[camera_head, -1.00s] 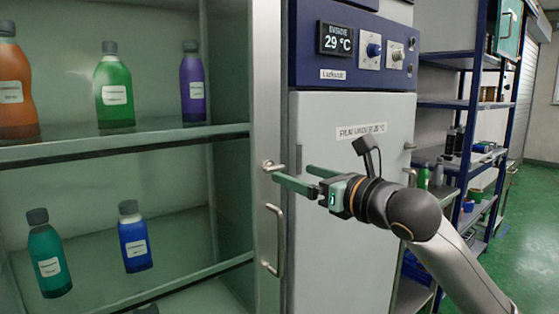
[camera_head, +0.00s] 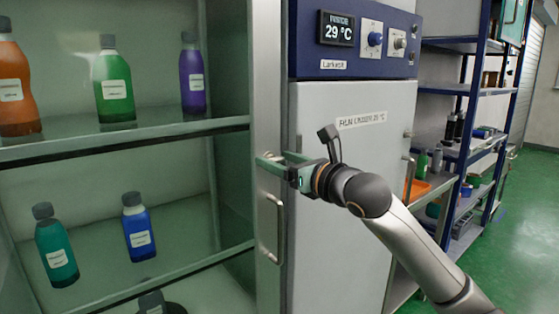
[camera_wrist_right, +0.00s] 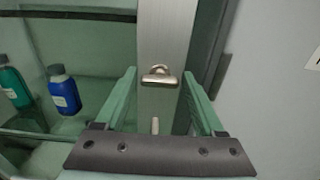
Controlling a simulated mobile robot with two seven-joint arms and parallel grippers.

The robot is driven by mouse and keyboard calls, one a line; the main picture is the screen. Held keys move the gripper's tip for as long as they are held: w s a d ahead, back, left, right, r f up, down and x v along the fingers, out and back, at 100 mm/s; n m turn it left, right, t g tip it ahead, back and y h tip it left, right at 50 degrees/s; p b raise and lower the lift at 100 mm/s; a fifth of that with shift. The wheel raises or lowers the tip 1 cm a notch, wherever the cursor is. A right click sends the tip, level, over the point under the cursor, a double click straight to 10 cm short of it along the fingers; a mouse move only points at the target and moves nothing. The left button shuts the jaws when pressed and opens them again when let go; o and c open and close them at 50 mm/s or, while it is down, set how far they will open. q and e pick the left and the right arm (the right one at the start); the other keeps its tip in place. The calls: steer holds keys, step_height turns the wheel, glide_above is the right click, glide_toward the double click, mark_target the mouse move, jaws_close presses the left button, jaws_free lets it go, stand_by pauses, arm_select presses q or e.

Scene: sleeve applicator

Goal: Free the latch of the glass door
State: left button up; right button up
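The glass door (camera_head: 120,205) has a pale metal frame (camera_head: 266,90) along its right side. The latch (camera_wrist_right: 158,75) is a small metal turn-knob on that frame, its bar lying about crosswise in the right wrist view. My right gripper (camera_head: 271,159) is open at the latch, with one green finger on each side of it. In the right wrist view the latch shows between the fingertips, with gaps on both sides. In the head view the fingers partly cover the latch. My left gripper is not in view.
A bar handle (camera_head: 273,228) sits on the frame below the latch. Several bottles, such as a green one (camera_head: 114,88), stand behind the glass. A grey cabinet (camera_head: 345,105) with a blue control panel stands right of the frame. Shelving (camera_head: 470,90) stands further right.

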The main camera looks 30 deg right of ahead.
steer(key=c, duration=1)
